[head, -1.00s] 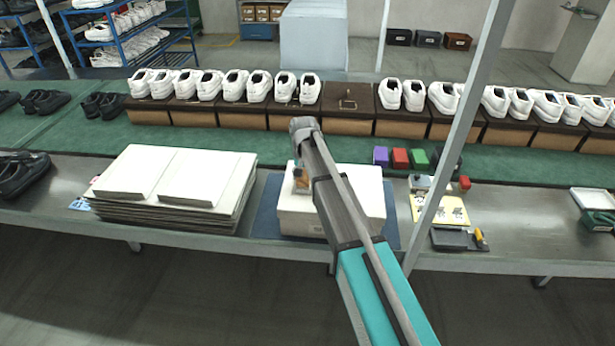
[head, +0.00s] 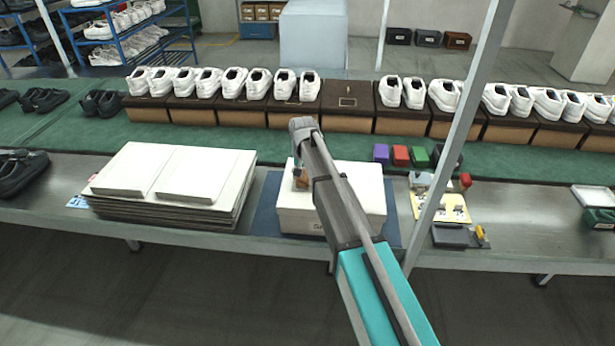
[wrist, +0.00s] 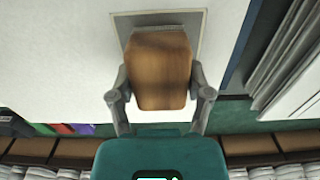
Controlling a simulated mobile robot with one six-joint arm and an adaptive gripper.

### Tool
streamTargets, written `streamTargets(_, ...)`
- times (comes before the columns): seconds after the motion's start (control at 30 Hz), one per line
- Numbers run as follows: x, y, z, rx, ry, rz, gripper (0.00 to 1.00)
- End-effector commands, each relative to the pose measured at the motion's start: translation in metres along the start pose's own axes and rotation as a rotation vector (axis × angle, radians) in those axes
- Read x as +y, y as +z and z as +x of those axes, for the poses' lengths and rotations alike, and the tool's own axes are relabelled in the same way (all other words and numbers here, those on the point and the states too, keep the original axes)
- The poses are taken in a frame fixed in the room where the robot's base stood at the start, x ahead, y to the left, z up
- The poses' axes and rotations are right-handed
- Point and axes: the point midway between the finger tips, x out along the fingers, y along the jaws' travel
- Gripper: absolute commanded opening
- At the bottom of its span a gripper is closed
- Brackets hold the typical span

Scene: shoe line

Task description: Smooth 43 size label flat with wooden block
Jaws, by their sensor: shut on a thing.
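My gripper (wrist: 160,98) is shut on a wooden block (wrist: 159,68), with one finger on each side of it. The block also shows in the head view (head: 301,181), low over the left part of the white shoebox (head: 352,196). The block appears to be at the label's surface, but contact cannot be told for certain.
The shoebox stands on a blue mat (head: 266,215). A stack of flat white cardboard (head: 218,200) lies to its left. Small coloured blocks (head: 400,155) and a yellow sheet (head: 455,212) lie to its right. A slanted metal post (head: 455,140) stands close on the right.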

Motion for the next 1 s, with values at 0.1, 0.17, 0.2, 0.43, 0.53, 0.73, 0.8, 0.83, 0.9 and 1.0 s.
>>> streamTargets(0.1, 0.0, 0.0, 0.002, 0.0, 0.0, 0.0, 0.27)
streamTargets(0.17, 0.0, 0.0, 0.003, 0.0, 0.0, 0.0, 0.27)
streamTargets(0.2, 0.0, 0.0, 0.003, 0.0, 0.0, 0.0, 0.27)
streamTargets(0.43, 0.0, 0.006, 0.002, 0.0, 0.0, -0.001, 0.27)
streamTargets(0.53, 0.0, 0.012, 0.002, 0.0, 0.0, -0.001, 0.27)
streamTargets(0.73, 0.0, 0.025, 0.002, 0.0, 0.0, -0.001, 0.27)
streamTargets(0.8, 0.0, 0.03, 0.002, 0.0, 0.0, -0.001, 0.27)
streamTargets(0.83, 0.0, 0.031, 0.002, 0.0, 0.0, -0.001, 0.27)
streamTargets(0.9, 0.0, 0.035, 0.002, 0.0, 0.0, -0.001, 0.27)
streamTargets(1.0, 0.0, 0.039, 0.002, 0.0, 0.0, -0.001, 0.27)
